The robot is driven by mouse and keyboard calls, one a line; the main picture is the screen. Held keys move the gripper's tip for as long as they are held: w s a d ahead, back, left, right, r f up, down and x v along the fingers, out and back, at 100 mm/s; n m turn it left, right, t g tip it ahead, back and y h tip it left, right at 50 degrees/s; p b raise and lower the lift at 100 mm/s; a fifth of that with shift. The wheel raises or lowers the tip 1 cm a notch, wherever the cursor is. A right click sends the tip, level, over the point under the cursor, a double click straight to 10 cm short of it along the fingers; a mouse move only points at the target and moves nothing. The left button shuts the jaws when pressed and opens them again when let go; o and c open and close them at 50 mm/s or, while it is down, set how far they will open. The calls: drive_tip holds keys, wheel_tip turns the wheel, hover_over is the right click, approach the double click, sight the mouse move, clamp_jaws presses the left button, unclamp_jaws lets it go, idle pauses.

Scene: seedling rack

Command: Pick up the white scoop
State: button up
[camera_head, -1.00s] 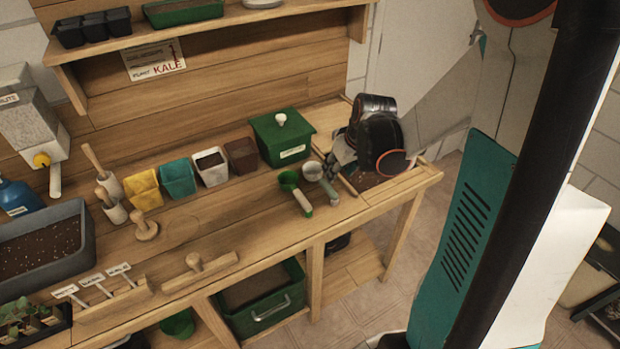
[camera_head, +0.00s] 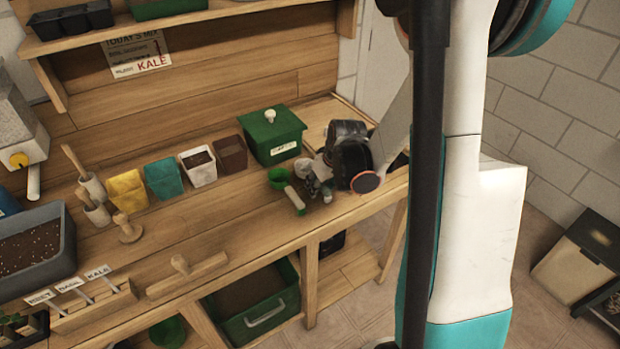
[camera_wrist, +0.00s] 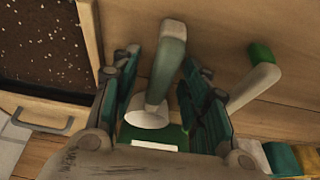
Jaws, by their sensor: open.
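The white scoop (camera_head: 303,168) lies near the bench's right end, its bowl partly hidden by my gripper in the head view. In the wrist view the white scoop (camera_wrist: 166,70) has a pale bowl at the bottom and a grey-green handle with a whitish tip at the top. My gripper (camera_head: 319,176) is low over it. In the wrist view my gripper (camera_wrist: 160,65) is open, one finger on each side of the handle, with gaps visible. I cannot tell whether the fingertips are fully down around it.
A green scoop (camera_head: 279,178) with a pale, green-tipped handle lies just left; its handle (camera_wrist: 252,87) is close to the right finger. A lidded green box (camera_head: 272,138) stands behind. Several small pots (camera_head: 198,168) line up leftward. A soil-filled bin (camera_wrist: 40,42) is beside the left finger.

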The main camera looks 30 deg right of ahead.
drive_tip(key=shift+r, duration=0.1)
drive_tip(key=shift+c, duration=0.3)
clamp_jaws()
drive_tip(key=shift+r, duration=0.1)
wheel_tip(320, 180, up, 20)
drive_tip(key=p, duration=0.7)
drive_tip(key=c, duration=0.7)
unclamp_jaws()
drive_tip(key=shift+c, duration=0.2)
clamp_jaws()
